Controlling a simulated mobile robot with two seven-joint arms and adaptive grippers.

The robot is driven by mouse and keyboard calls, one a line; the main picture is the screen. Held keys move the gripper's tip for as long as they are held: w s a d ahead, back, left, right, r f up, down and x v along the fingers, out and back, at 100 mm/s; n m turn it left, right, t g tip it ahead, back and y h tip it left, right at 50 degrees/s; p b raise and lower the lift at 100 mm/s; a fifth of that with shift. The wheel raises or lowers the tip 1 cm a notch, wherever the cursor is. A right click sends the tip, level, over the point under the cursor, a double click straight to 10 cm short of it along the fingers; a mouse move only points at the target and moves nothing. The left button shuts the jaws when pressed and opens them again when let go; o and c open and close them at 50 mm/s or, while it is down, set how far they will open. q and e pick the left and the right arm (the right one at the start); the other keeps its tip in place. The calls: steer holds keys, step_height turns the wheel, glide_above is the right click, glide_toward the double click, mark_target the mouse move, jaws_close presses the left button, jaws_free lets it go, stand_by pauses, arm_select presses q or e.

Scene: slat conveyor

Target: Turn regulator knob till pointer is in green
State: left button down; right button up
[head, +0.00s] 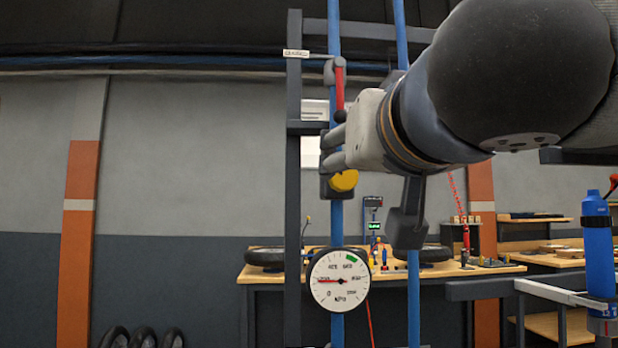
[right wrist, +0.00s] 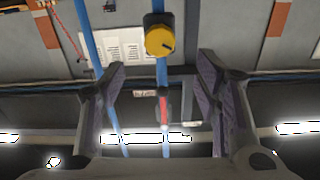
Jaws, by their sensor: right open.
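The yellow regulator knob (head: 344,181) sits on a dark body on the left blue pipe. It also shows in the right wrist view (right wrist: 159,40), with a dark mark on its face. The round white gauge (head: 338,296) hangs below it on the same pipe. Its red pointer lies level to the left, away from the green band (head: 351,258) at the upper right. My right gripper (head: 332,150) is beside the pipe, just above the knob in the head view. In the right wrist view its fingers (right wrist: 160,68) are open and empty, with the knob beyond their tips.
A red lever (head: 340,88) is on the same pipe above the knob. A dark frame post (head: 293,200) stands left of the pipes. A workbench (head: 262,274) with tyres and small items is behind. A blue cylinder (head: 598,255) stands at far right.

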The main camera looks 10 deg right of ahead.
mark_target(345, 173)
steer(key=w, duration=0.3)
steer(key=w+b, duration=0.1)
steer(key=w, duration=0.2)
steer(key=w+b, duration=0.1)
steer(key=w, duration=0.2)
steer(key=shift+w+f, duration=0.4)
steer(key=shift+w+r, duration=0.15)
arm_select(q)
steer(key=shift+g, duration=0.6)
steer(key=s+f, duration=0.2)
steer(key=s, duration=0.1)
steer(key=shift+f, duration=0.35)
arm_select(e)
steer(key=shift+r, duration=0.2)
steer(key=c, duration=1.1)
